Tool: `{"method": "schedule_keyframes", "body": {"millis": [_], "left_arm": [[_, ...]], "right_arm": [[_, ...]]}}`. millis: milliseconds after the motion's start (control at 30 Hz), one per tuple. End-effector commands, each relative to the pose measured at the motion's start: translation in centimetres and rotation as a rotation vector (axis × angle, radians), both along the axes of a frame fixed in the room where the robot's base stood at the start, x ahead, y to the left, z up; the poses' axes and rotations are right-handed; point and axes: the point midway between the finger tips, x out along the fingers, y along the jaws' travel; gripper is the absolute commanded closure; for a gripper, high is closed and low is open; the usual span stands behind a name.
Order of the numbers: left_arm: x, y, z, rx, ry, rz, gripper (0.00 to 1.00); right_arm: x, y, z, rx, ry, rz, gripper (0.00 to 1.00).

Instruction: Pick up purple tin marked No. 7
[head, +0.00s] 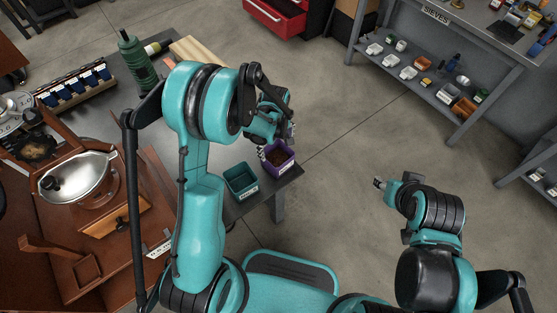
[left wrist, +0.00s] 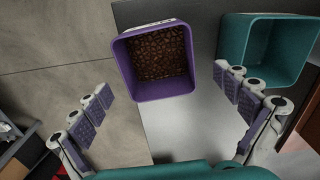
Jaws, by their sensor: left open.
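The purple tin (head: 279,158) stands near the corner of the dark table in the head view, with a label on its side that is too small to read. In the left wrist view the purple tin (left wrist: 155,62) is open-topped and holds brown beans. My left gripper (head: 272,146) is at the tin in the head view. In the left wrist view my left gripper (left wrist: 168,98) is open and empty, its fingers spread wide on either side below the tin. My right gripper (head: 380,183) hangs over bare floor; its jaws are too small to judge.
An empty teal tin (head: 241,181) stands beside the purple one, and it also shows in the left wrist view (left wrist: 262,48). A green bottle-like object (head: 137,62) and a rack of blue items (head: 77,88) stand farther back. A brown machine with a metal bowl (head: 78,179) is at left.

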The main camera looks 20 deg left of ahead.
Motion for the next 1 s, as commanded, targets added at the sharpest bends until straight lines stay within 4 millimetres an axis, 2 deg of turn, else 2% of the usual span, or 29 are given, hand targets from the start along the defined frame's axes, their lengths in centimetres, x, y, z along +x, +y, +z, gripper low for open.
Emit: {"method": "schedule_keyframes", "body": {"millis": [300,567,800,1000], "left_arm": [[0.3,-0.3,-4.6,-0.001,-0.001,-0.001,0.0],[0.3,-0.3,-4.8,-0.001,-0.001,-0.001,0.0],[0.3,-0.3,-4.8,0.0,-0.001,-0.001,0.63],[0.3,-0.3,-4.8,-0.001,-0.001,-0.001,0.63]], "right_arm": [[0.0,0.0,-2.5,0.0,0.0,0.0,0.6],[0.0,0.0,-2.4,0.0,0.0,0.0,0.6],[0.0,0.0,-2.4,0.0,0.0,0.0,0.6],[0.0,0.0,-2.4,0.0,0.0,0.0,0.6]]}}
